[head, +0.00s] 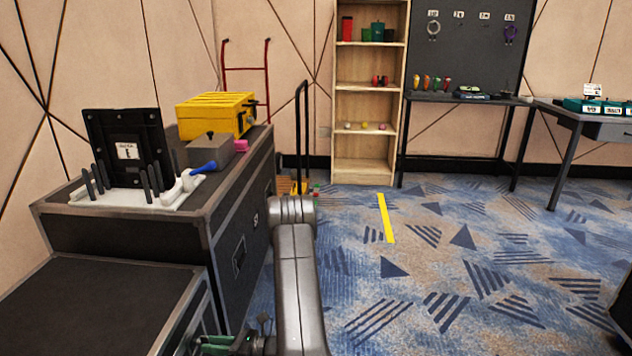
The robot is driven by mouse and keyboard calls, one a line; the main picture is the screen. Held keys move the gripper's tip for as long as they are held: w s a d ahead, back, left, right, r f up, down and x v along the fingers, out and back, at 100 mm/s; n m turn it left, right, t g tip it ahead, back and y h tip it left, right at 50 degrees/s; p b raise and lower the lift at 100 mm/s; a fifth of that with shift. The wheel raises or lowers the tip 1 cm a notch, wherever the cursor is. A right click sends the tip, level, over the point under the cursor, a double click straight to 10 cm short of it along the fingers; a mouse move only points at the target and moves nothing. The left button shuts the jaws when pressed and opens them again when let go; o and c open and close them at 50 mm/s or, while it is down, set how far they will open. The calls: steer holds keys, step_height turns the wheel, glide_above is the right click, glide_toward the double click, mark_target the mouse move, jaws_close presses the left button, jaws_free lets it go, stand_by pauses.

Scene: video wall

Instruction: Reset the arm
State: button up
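My arm (296,275) shows as a grey link rising from the bottom edge to a rounded joint near the middle of the head view. Dark green and metallic parts show low at the bottom edge, left of this link, beside the black case. They may be part of my wrist or gripper, but they are cut off by the frame. No fingertips can be made out, so I cannot tell whether the gripper is open, shut or holding anything.
Black flight cases (110,235) stand close on the left, bearing a white tool rack (128,198), a grey box (209,150) and a yellow case (216,115). A wooden shelf (365,155) and dark workbench stand at the back.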

steer(key=d+m+p, duration=0.3)
steer(key=d+m, duration=0.1)
steer(key=d, duration=0.2)
steer(key=shift+s+d+m, duration=0.15)
steer(key=shift+s+m, duration=0.1)
steer(key=shift+m, duration=0.05)
